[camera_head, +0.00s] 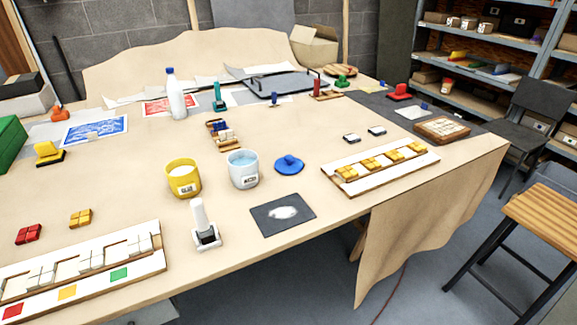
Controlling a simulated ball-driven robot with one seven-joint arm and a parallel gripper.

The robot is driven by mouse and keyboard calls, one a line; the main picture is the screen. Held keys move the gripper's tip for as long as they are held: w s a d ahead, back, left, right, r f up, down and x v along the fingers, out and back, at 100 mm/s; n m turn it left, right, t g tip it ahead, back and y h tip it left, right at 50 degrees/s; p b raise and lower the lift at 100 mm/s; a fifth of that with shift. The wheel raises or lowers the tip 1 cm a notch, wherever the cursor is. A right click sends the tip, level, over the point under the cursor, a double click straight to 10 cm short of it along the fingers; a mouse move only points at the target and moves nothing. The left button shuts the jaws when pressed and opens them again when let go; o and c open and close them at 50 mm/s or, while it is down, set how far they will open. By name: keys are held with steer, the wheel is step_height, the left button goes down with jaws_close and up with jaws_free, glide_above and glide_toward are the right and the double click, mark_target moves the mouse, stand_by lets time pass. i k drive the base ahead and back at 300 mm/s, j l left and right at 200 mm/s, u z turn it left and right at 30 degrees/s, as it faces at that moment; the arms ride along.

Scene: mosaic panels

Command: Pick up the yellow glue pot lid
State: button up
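I see no yellow lid that I can make out. A blue lid with a knob (289,164) lies flat on the table, right of the white pot. My gripper is not in view.
A white pot (243,172) with blue contents stands close right of the glue pot. A white-handled tool (203,225) stands in front. Mosaic panels (372,168) lie right and front left. A yellow-topped block (48,152) sits far left. A white bottle (176,96) stands behind.

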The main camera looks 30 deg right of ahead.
mark_target(288, 164)
steer(key=i+l+u, duration=0.15)
steer(key=u, duration=0.3)
steer(key=l+u, duration=0.45)
steer(key=i+l+u, duration=0.1)
steer(key=u, duration=0.35)
steer(key=l, duration=0.1)
